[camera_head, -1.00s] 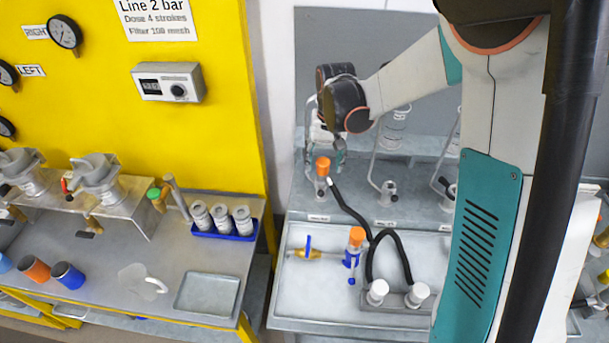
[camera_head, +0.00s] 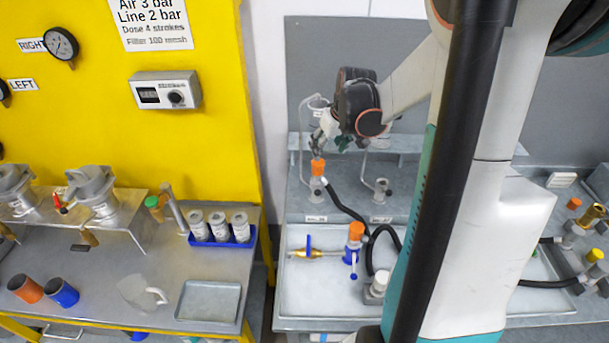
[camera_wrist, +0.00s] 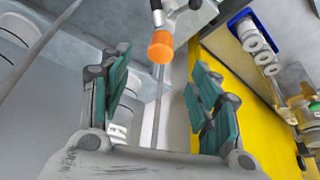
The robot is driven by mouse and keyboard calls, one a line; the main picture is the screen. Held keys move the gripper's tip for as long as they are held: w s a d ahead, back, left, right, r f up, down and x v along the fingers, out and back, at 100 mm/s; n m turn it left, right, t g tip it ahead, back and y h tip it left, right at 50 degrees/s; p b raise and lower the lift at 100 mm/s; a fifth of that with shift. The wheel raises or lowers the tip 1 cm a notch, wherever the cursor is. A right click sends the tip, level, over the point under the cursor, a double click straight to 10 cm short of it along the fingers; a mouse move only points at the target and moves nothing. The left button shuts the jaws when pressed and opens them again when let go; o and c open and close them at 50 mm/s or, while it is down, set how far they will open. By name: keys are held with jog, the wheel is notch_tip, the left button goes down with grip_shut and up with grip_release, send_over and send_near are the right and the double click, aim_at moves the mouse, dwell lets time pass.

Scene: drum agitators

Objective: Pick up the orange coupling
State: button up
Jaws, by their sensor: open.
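An orange coupling (camera_head: 318,167) tops an upright fitting at the end of a black hose, on the grey rear shelf. A second orange piece (camera_head: 356,231) sits on a blue-handled valve in the tray in front. My gripper (camera_head: 319,148) is just above the coupling on the shelf. In the wrist view an orange coupling (camera_wrist: 160,47) on a pale fitting shows between and beyond the open, green-padded fingers (camera_wrist: 160,75). Nothing is held. I cannot tell from the head view whether a fingertip touches the coupling.
A brass valve with a blue handle (camera_head: 310,252) lies in the tray (camera_head: 310,280). A thin pale stand (camera_head: 381,186) is right of the coupling. A blue rack of white cylinders (camera_head: 220,240) is on the left bench.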

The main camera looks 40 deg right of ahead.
aim_at(319, 163)
jog(key=b+x, duration=0.1)
jog(key=x, duration=0.6)
jog(key=shift+w+f, duration=0.15)
jog(key=shift+f, duration=0.25)
jog(key=shift+b+x, duration=0.35)
jog(key=shift+x, duration=2.35)
jog(key=shift+w, duration=0.15)
grip_shut()
